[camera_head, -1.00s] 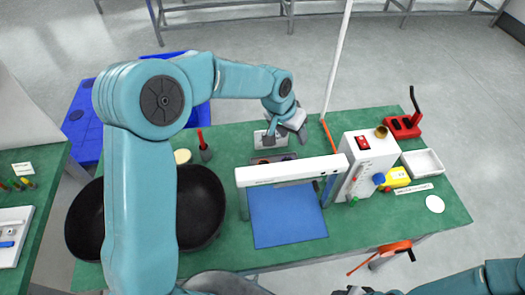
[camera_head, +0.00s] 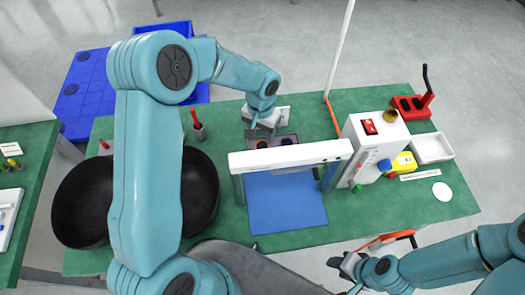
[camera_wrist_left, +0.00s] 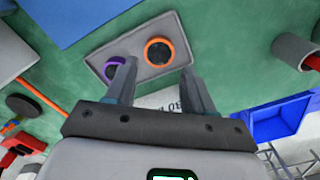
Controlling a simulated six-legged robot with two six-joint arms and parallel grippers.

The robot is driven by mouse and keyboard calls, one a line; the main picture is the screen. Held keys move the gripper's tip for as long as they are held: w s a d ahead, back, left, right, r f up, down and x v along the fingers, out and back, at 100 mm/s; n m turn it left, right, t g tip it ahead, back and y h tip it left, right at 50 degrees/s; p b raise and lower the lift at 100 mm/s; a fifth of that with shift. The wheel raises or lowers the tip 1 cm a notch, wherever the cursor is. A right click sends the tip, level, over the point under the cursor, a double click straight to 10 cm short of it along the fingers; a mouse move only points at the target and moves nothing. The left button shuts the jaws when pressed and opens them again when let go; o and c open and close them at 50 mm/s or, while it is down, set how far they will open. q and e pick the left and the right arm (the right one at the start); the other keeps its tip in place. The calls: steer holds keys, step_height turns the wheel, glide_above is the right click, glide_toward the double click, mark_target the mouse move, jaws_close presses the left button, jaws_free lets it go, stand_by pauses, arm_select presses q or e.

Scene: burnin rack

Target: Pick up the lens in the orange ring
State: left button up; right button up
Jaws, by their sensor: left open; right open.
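The lens in the orange ring (camera_wrist_left: 158,51) is a dark disc on a grey tray (camera_wrist_left: 183,54). A lens in a purple ring (camera_wrist_left: 112,70) sits beside it, partly behind a finger. In the head view the orange-ringed lens (camera_head: 262,144) shows small above the white crossbar. My left gripper (camera_head: 257,135) is at the tray's left end, by the orange ring. In the left wrist view its two fingers (camera_wrist_left: 156,80) are apart with nothing between them; the orange ring appears beyond the tips. My right gripper (camera_head: 345,265) is open and empty at the table's front edge.
A white crossbar (camera_head: 290,156) on posts spans the blue mat (camera_head: 285,203) just in front of the tray. A white box with a red switch (camera_head: 369,127) stands right of it. Black bowls (camera_head: 200,190) are at left. A red holder (camera_head: 410,107) stands back right.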

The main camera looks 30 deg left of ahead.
mark_target(261, 147)
arm_select(q)
steer(key=shift+s+f, duration=0.2)
steer(key=shift+f, duration=0.35)
step_height(261, 147, down, 5)
steer(key=b, duration=0.2)
steer(key=shift+w+f+b, duration=0.15)
steer(key=shift+b, duration=0.25)
steer(key=shift+w, duration=0.1)
steer(key=c, duration=0.7)
